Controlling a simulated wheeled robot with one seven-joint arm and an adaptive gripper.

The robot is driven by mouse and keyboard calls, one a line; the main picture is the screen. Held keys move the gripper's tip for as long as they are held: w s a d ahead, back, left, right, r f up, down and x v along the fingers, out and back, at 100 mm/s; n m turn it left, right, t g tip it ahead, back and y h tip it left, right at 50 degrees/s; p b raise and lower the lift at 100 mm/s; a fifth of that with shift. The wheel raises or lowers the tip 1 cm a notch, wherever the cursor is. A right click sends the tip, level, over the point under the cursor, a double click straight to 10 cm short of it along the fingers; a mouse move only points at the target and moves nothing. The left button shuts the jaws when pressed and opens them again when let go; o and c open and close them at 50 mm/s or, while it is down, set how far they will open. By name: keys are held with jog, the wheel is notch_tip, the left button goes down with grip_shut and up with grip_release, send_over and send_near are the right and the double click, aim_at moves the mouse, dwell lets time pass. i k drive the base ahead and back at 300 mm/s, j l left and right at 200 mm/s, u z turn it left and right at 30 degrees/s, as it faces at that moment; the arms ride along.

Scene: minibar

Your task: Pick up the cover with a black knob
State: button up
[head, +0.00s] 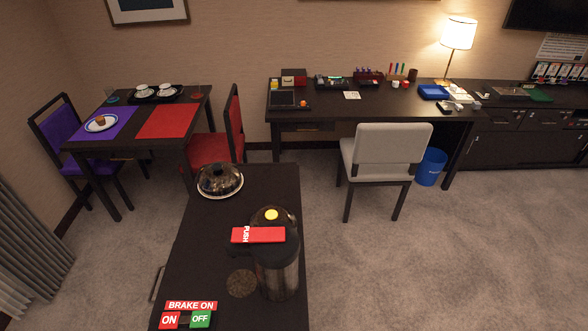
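A shiny dome-shaped cover (220,177) with a small dark knob on top sits at the far end of a dark cart (205,240). It appears to rest on a round base, and what is under it is hidden. My gripper is not visible in the head view.
A large metal pump flask (278,270) with a red PUSH lever stands on the cart nearer to me. A dark round disc (241,283) and brake signs (190,312) lie near it. A dining table (125,135) with red chair (222,140) stands behind; carpet (430,260) is clear at right.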

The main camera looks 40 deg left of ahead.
aim_at(218, 179)
jog(key=i+l, duration=0.3)
jog(key=i, duration=0.15)
jog(key=i+l+u, duration=0.15)
jog(key=i+l, duration=0.15)
jog(key=i+u, duration=0.65)
jog(key=i+l+u, duration=0.1)
jog(key=i+u, duration=0.25)
jog(key=i+j+u, duration=0.15)
jog(key=i+u, duration=0.5)
jog(key=u, duration=0.25)
jog(key=i+l+u, duration=0.1)
jog(key=i+u, duration=0.35)
jog(key=i+l+u, duration=0.2)
jog(key=u, duration=0.25)
jog(key=i+u, duration=0.25)
jog(key=u, duration=0.15)
jog(key=i+u, duration=0.4)
jog(key=k, duration=0.1)
